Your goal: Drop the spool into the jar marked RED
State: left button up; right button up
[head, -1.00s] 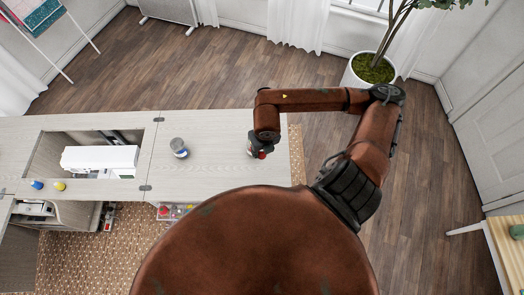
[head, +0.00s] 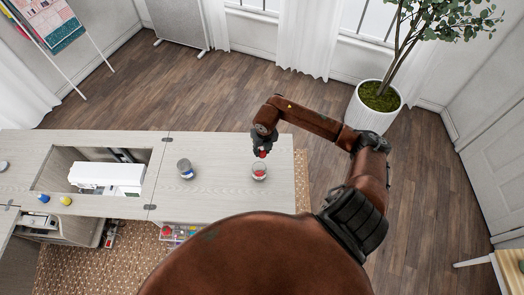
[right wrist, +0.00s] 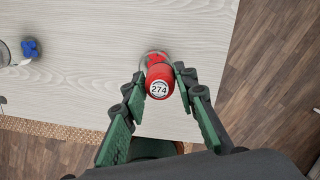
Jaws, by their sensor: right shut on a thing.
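My right gripper (head: 261,153) is shut on a red spool (right wrist: 159,82) whose pale end is marked 274. The spool also shows as a small red spot under the gripper in the head view. A clear jar with red on it (head: 259,172) stands on the cabinet top near its right end, just in front of the gripper in the head view. In the right wrist view the spool overlaps this jar, which is partly hidden behind it. I cannot read the jar's marking. My left gripper is not in view.
A second jar, with blue on it (head: 185,169), stands to the left on the cabinet top (head: 222,190). A white sewing machine (head: 105,178) sits in the opening further left. Blue (head: 43,198) and yellow (head: 66,201) spools lie near the front edge.

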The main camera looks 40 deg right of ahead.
aim_at(262, 155)
jog(key=shift+f+b, duration=1.15)
jog(key=shift+f, duration=1.25)
jog(key=o, duration=1)
jog(key=shift+r, duration=0.2)
jog(key=r, duration=0.4)
jog(key=s+r, duration=0.1)
jog(key=r, duration=0.6)
jog(key=shift+s+a+r, duration=0.25)
jog(key=shift+s+r, duration=0.05)
jog(key=shift+s, duration=0.05)
